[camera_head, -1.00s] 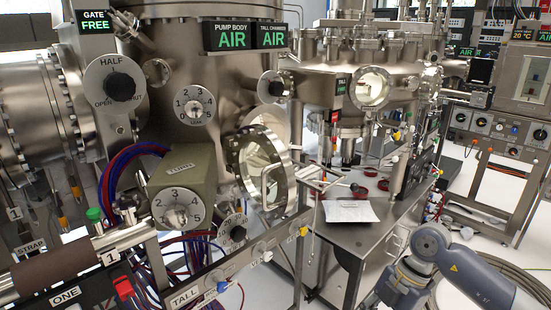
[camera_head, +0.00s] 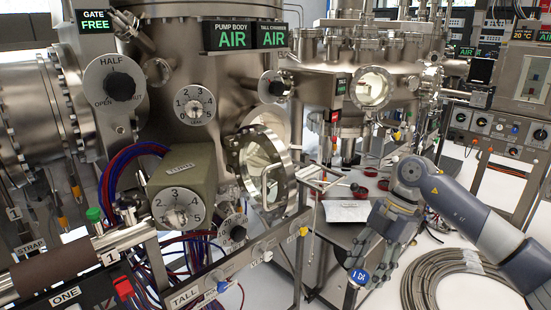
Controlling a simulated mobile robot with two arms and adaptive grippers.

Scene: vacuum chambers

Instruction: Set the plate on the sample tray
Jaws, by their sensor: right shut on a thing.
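My right gripper (camera_head: 368,262) hangs at the lower right with its fingers pointing down and toward me. It is shut on a small round blue-and-white thing, seemingly the plate (camera_head: 358,277), with white marks on its face. The fingers hide part of it. The gripper is in front of the grey cart, apart from the chambers. I cannot make out the sample tray for certain. My left gripper is out of view.
A round open port (camera_head: 270,172) on the big steel chamber stands left of the gripper. The cart (camera_head: 330,238) carries a white sheet (camera_head: 345,211) and red rings. A labelled rail (camera_head: 245,265) crosses the front. Coiled hose (camera_head: 440,283) lies on the floor at right.

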